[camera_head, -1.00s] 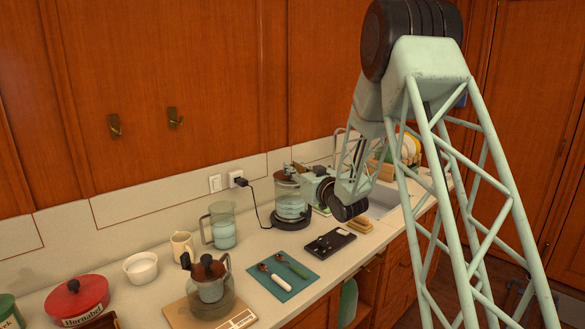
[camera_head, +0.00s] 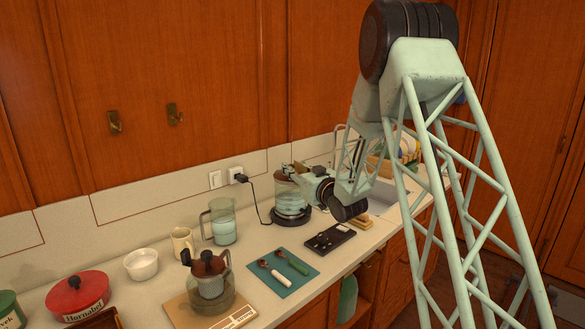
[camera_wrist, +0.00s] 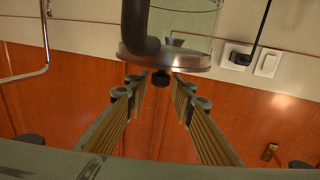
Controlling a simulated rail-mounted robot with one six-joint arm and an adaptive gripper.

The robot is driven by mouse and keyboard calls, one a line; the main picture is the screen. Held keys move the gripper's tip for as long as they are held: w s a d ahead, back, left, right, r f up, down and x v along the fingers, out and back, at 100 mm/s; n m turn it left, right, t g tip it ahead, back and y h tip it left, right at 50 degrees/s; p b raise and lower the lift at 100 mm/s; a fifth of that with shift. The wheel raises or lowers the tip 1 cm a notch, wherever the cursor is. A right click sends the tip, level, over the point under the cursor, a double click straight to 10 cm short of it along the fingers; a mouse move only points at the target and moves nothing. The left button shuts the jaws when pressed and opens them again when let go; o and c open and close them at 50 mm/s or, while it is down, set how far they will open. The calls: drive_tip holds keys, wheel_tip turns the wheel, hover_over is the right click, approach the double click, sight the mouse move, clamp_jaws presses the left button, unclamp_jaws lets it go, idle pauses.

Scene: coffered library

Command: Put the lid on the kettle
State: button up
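The glass kettle (camera_head: 290,200) stands upright on its black base near the wall, with a cord running to the wall. In the wrist view, which is upside down, its glass body (camera_wrist: 188,25) and dark handle (camera_wrist: 139,28) show. The lid (camera_wrist: 185,62) is a metal disc with a small black knob, level at the kettle's rim and apparently resting on it. My gripper (camera_wrist: 160,82) has its fingers apart, one on each side of the knob, with small gaps visible. In the head view my gripper (camera_head: 301,172) is at the kettle's top and partly hides it.
A glass jug (camera_head: 222,225) stands left of the kettle. A teal mat (camera_head: 283,285) with utensils and a dark tray (camera_head: 330,238) lie in front. The sink (camera_head: 385,197) is right.

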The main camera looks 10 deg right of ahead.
drive_tip(key=shift+o, duration=1.2)
drive_tip(key=shift+s, duration=0.1)
drive_tip(key=v, duration=1.2)
drive_tip(key=shift+r, duration=0.1)
drive_tip(key=s+d+r+m+g+h, duration=0.1)
drive_tip(key=s+r+g+h, duration=0.3)
drive_tip(key=s, duration=0.9)
drive_tip(key=s+d+r+m+g+h, duration=0.1)
drive_tip(key=s+r+g+h, duration=0.3)
drive_tip(key=s, duration=0.9)
drive_tip(key=s+a+g+y, duration=0.1)
drive_tip(key=s+a+g, duration=0.1)
drive_tip(key=s, duration=1.7)
drive_tip(key=s+a+m+g+y, duration=0.1)
drive_tip(key=s+a+g+y, duration=0.1)
drive_tip(key=s, duration=1.7)
drive_tip(key=shift+s+a+f+g+p, duration=0.25)
drive_tip(key=shift+s+a+g+p, duration=0.1)
drive_tip(key=shift+a+g, duration=0.45)
